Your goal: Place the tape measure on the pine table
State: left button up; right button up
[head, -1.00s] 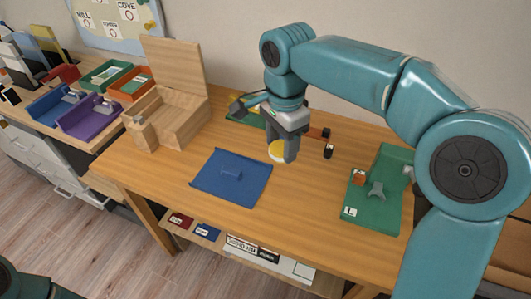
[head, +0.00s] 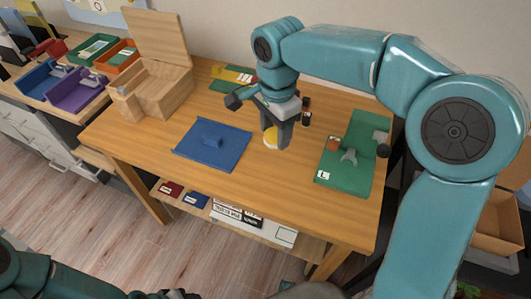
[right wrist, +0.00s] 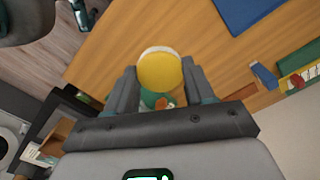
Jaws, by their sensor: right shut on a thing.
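The tape measure is a round yellow piece with a pale rim (head: 270,137). It also shows in the right wrist view (right wrist: 160,70) between the two dark fingers. My right gripper (head: 276,140) is shut on it, over the middle of the pine table (head: 250,190), right of the blue mat. The tape measure is low over the wood; I cannot tell whether it touches. Part of it is hidden by a finger in the head view. My left arm shows at the bottom left; its dark end (head: 175,294) is cut off by the frame edge.
A blue mat (head: 195,152) lies left of the gripper and a green board (head: 335,178) with small items lies right. An open wooden box (head: 150,97) stands at the back left. The front of the table is bare.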

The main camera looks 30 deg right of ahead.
jog(key=b, duration=0.1)
send_over(273, 177)
notch_tip(273, 177, down, 11)
jog(key=shift+f, duration=0.1)
notch_tip(273, 177, down, 4)
jog(key=shift+r+b, duration=0.25)
jog(key=shift+b, duration=0.25)
jog(key=shift+f, duration=0.25)
jog(key=shift+s, duration=0.1)
jog(key=shift+f, duration=0.15)
jog(key=o, duration=1)
jog(key=shift+o, duration=0.2)
jog(key=shift+r, duration=0.2)
